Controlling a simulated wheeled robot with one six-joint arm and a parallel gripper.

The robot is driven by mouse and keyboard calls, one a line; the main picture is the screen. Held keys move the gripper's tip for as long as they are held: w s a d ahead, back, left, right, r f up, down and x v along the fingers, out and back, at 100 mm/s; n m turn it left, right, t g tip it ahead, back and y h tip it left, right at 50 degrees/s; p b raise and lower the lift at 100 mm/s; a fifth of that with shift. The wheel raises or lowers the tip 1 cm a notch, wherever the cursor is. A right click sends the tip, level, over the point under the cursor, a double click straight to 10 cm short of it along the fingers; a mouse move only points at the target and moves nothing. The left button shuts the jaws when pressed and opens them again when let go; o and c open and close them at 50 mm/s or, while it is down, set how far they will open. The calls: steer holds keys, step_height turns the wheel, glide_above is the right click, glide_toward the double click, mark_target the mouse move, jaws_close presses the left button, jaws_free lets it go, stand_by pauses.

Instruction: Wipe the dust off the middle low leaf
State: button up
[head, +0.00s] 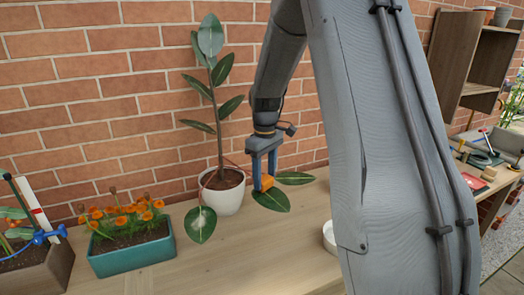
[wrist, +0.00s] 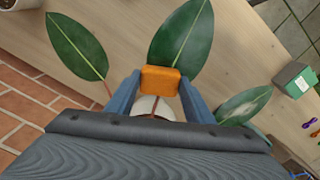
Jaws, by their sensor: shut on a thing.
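My gripper (head: 263,184) is shut on an orange sponge (wrist: 160,80). The potted plant (head: 222,188) stands by the brick wall, with three low leaves spreading out. The middle low leaf (head: 271,199) also shows in the wrist view (wrist: 182,38); the sponge is at its stem end and hides that part. I cannot tell whether they touch. The visible part of this leaf looks green, with no clear dust patch. The left low leaf (head: 201,226) has a pale dusty patch, clearer in the wrist view (wrist: 245,105). The right low leaf (head: 295,178) looks green.
A teal planter of orange flowers (head: 132,244) stands left of the plant. A wooden planter (head: 38,272) is at the far left. A white dish (head: 329,237) is partly hidden by my arm. The tabletop (head: 262,252) in front of the leaves is clear.

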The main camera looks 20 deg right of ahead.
steer(key=shift+w+r, duration=0.25)
steer(key=shift+w, duration=0.05)
steer(key=shift+r+p, duration=2.65)
steer(key=shift+r, duration=1.2)
